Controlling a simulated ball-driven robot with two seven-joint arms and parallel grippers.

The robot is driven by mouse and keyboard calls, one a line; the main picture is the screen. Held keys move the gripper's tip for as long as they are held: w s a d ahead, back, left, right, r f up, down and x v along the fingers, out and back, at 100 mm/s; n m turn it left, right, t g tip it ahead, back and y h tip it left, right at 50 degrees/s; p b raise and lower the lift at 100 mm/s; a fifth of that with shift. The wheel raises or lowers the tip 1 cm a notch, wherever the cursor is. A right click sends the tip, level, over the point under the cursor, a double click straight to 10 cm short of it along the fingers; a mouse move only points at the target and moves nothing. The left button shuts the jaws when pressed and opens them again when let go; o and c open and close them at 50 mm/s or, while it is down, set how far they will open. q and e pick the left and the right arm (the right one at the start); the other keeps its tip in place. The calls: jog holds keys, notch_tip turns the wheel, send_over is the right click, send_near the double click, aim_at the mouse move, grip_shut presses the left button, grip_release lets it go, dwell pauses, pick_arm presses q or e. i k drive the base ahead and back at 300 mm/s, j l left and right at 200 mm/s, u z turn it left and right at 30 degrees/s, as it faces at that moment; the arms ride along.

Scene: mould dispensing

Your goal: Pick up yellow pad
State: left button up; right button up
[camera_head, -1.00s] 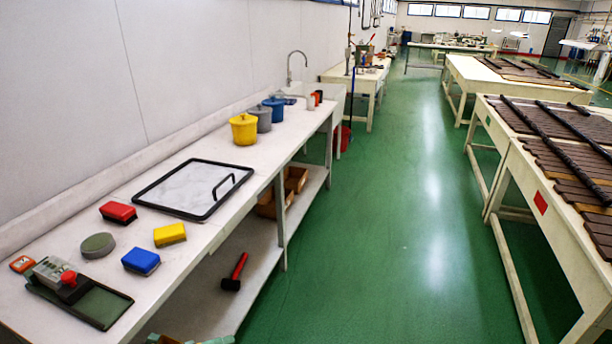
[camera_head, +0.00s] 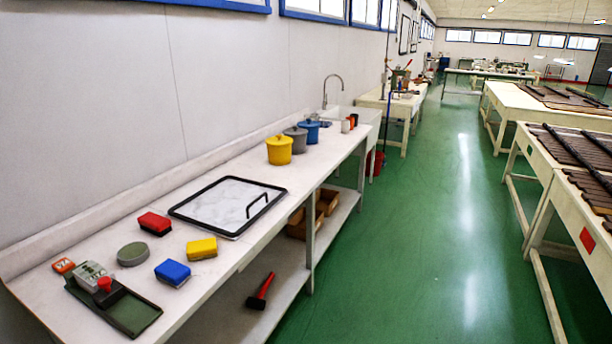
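The yellow pad (camera_head: 202,249) lies flat on the white bench (camera_head: 228,265), close to its front edge. A blue pad (camera_head: 173,272) lies to its lower left, and a red pad (camera_head: 155,223) lies to its upper left. A round grey-green disc (camera_head: 132,254) sits left of it. The pads are apart from one another. Neither of my grippers shows in the head view.
A black-framed tray (camera_head: 228,204) with a handle lies behind the yellow pad. A scale-like device with a dark tray (camera_head: 128,309) stands at the near left. Yellow (camera_head: 279,151), grey and blue pots stand further back.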

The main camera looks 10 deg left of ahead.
aim_at(205, 249)
jog(key=i+u, duration=0.15)
jog(key=u, duration=0.7)
jog(key=i+l+u, duration=0.4)
jog(key=l+u, duration=0.2)
jog(key=i+l+u, duration=0.15)
jog(key=l+u, duration=0.15)
jog(key=l, duration=0.15)
